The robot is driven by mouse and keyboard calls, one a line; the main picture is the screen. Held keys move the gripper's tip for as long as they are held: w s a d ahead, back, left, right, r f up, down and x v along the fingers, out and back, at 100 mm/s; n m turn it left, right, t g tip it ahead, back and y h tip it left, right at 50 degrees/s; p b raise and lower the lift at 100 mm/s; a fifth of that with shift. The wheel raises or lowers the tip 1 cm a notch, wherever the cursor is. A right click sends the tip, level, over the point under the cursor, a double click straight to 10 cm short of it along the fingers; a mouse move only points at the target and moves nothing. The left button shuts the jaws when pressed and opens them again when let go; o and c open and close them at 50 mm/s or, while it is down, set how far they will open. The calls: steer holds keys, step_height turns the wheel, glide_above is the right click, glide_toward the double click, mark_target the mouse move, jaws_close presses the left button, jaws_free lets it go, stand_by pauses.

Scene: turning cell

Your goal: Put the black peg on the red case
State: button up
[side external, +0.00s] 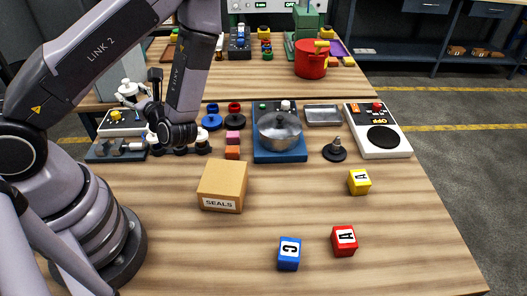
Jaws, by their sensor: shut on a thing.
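My gripper (178,139) is at the dark lower end of my arm, at the left back of the table. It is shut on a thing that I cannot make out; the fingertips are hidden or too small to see. I cannot pick out the black peg for certain. Small dark pieces with pale tops (203,147) stand right by the gripper, partly hidden. A black piece with a round base and narrow top (335,151) stands upright, farther right.
A SEALS carton (222,187) stands in front of my gripper. A metal pot (280,130) sits on a blue unit (281,156). A blue cube (289,254) and a yellow cube (359,182) stand on the table.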

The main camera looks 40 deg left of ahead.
steer(key=s+d+r+n+g+h, duration=0.2)
steer(key=s+d+n+g, duration=0.2)
steer(key=g, duration=0.5)
steer(key=shift+s+d+n, duration=0.3)
steer(key=shift+s+n, duration=0.5)
steer(key=shift+n, duration=0.3)
steer(key=s+d+f+n+g+h, duration=0.1)
steer(key=s+d+n+g+h, duration=0.1)
steer(key=d+n+g+h, duration=0.55)
steer(key=s+d+f+n+g+h, duration=0.15)
steer(key=d+n+h, duration=0.35)
steer(key=d+h, duration=0.55)
steer(key=n+t+h, duration=0.7)
steer(key=n+h, duration=0.4)
steer(key=h, duration=0.2)
glide_above(343, 230)
steer(key=f, duration=0.9)
steer(key=shift+s+a+f, duration=0.2)
steer(key=shift+s+a, duration=0.1)
steer(key=shift+s, duration=0.1)
steer(key=shift+w+d+f, duration=0.25)
steer(key=shift+f, duration=0.15)
steer(key=shift+w+f, duration=0.1)
steer(key=shift+f, duration=1.55)
